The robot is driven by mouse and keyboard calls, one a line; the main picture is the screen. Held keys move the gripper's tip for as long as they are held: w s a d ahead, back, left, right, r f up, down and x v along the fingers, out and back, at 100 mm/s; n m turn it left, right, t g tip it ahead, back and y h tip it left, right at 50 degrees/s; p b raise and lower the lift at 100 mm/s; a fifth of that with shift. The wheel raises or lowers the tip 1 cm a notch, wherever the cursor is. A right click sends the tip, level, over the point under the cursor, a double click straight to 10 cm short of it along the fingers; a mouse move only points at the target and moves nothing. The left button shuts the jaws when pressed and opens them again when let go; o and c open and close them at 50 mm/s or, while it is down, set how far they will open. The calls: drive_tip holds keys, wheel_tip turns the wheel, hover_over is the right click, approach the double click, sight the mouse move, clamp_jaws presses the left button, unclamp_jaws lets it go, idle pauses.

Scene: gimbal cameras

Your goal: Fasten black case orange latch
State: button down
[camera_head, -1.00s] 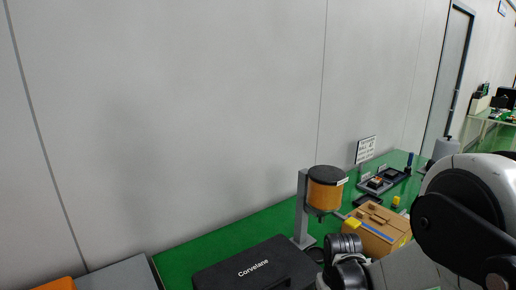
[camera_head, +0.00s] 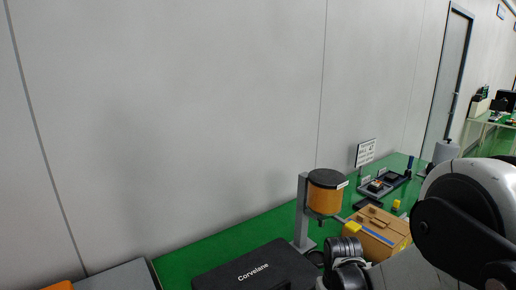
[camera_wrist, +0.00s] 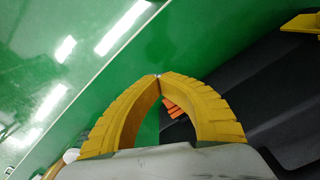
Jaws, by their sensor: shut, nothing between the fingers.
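The black case (camera_head: 255,268) lies closed on the green table in the head view, with white lettering on its lid; its front side is out of frame. In the wrist view the dark case body (camera_wrist: 268,100) fills the right side. An orange latch (camera_wrist: 172,106) shows partly through the gap between my fingers, with a yellow finger hiding part of it. Whether the latch is fastened I cannot tell. My gripper (camera_wrist: 157,76) has its yellow fingertips together, empty, near the case edge. The fingertips do not show in the head view.
An orange dispenser (camera_head: 326,193) on a grey stand is right of the case, with a cardboard box (camera_head: 378,237) beyond it. A yellow piece (camera_wrist: 302,23) sits at the wrist view's upper right.

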drive_tip(key=shift+w+a+f, duration=0.15)
drive_tip(key=shift+w+a, duration=0.15)
drive_tip(key=shift+w, duration=0.2)
drive_tip(key=shift+s+d, duration=0.45)
drive_tip(key=shift+s, duration=0.25)
drive_tip(key=shift+s+d, duration=0.45)
drive_tip(key=shift+s, duration=0.2)
wheel_tip(320, 180, up, 8)
drive_tip(key=p, duration=0.5)
drive_tip(key=s+a+r+m+t+b, duration=0.1)
drive_tip(key=s+r+t+b, duration=0.2)
drive_tip(key=s+r+t, duration=0.4)
drive_tip(key=shift+v, duration=3.9)
